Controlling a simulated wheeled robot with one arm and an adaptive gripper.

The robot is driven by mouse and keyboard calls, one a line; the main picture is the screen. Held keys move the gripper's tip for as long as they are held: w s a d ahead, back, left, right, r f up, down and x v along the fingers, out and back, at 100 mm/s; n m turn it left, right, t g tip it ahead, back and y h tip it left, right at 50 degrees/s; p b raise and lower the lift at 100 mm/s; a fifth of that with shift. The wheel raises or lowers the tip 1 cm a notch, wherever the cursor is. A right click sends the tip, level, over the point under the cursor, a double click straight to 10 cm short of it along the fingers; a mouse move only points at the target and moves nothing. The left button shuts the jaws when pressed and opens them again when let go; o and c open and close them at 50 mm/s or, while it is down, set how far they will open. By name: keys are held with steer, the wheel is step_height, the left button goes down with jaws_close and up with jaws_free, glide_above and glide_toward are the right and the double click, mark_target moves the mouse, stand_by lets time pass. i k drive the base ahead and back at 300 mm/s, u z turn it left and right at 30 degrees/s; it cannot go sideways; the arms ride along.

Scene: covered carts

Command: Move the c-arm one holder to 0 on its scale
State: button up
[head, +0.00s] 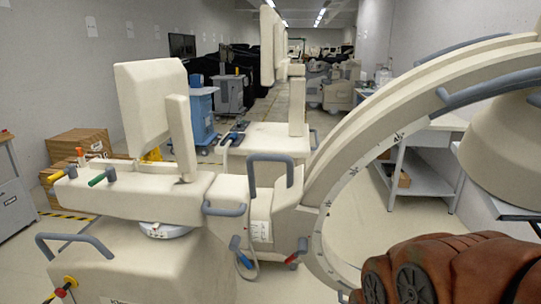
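The C-arm machine is cream white, with a large curved arc (345,150) rising from lower centre to the upper right. The holder (288,212) is a pale block gripping the arc at its left side, with a grey handle (271,160) on top. Small dark scale marks (352,171) run along the arc's inner face; the numbers are too small to read surely. A blue-tipped lever (236,244) and a red-tipped lever (293,258) sit low near the holder. A brown-red part of my arm fills the lower right corner. My gripper is not visible.
The machine's body (150,265) with a grey rail (75,243) fills the lower left. A white side table (425,150) is behind the arc. Cardboard boxes (80,145) are at the left wall. An aisle recedes behind.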

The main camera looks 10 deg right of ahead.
mark_target(276, 216)
steer(key=u, duration=0.3)
steer(key=i, duration=1.1)
steer(key=u, duration=0.55)
